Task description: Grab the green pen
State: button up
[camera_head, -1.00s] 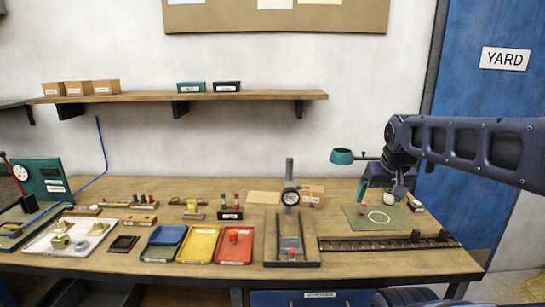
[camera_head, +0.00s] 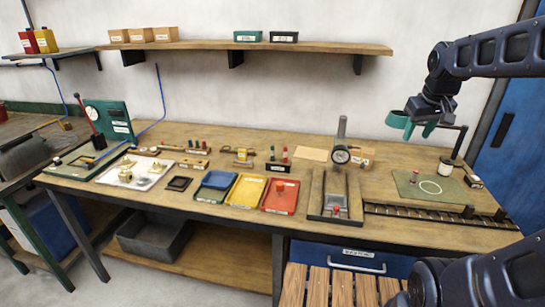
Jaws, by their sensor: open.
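A small black holder (camera_head: 278,168) at the bench's middle carries an upright green pen-like piece (camera_head: 272,155) and a red one (camera_head: 285,156). A wooden block (camera_head: 194,151) further left holds several small upright coloured pieces. They are too small to tell whether any is a pen. My gripper is well to the right of both.
Blue, yellow and red trays (camera_head: 280,197) lie along the front. A dial gauge stand (camera_head: 340,155) rises between the black holder and my gripper. The ring's stand (camera_head: 452,164) is at the right. A shelf (camera_head: 290,48) runs above. A wooden slatted surface (camera_head: 335,287) is in front.

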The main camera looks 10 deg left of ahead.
jog(key=w+a+r+n+g, duration=0.1)
jog(key=w+a+n, duration=0.3)
jog(key=w+a, duration=0.55)
jog(key=n+g, duration=0.3)
jog(key=n, duration=1)
send_over(273, 154)
jog(key=w, duration=0.2)
notch_tip(273, 154, down, 20)
jog(key=f, duration=0.1)
jog(key=shift+s+f, duration=0.25)
notch_tip(273, 154, down, 5)
jog(key=shift+r, duration=0.1)
jog(key=shift+s+a+f, duration=0.1)
jog(key=shift+s+f, duration=0.05)
jog(key=shift+f, duration=1.2)
jog(key=shift+s+a+f, duration=0.1)
jog(key=shift+f, duration=1.2)
grip_shut()
